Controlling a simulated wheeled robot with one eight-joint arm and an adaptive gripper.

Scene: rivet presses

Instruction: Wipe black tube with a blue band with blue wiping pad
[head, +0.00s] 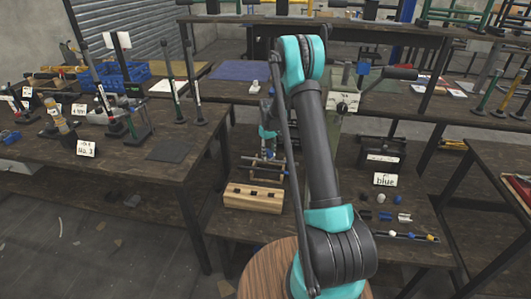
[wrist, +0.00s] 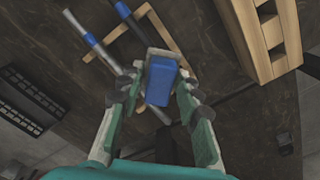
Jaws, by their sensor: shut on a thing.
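My gripper (wrist: 159,92) is shut on the blue wiping pad (wrist: 161,84), a blue block with a grey top edge, held between the two fingers. Beyond it in the wrist view, a light wooden rack (wrist: 112,42) holds two tubes. One greyish tube with a blue band (wrist: 91,40) lies to the upper left of the pad. The other tube, blue near its top (wrist: 122,10), runs partly behind the pad. I cannot tell whether the pad touches it. In the head view my arm partly hides the rack (head: 265,166).
A slotted wooden block (head: 253,198) stands in front of the rack, close to the gripper's right in the wrist view (wrist: 268,35). A "blue" sign (head: 385,180) and several small parts lie on the right of the low table. A press (head: 345,100) stands behind.

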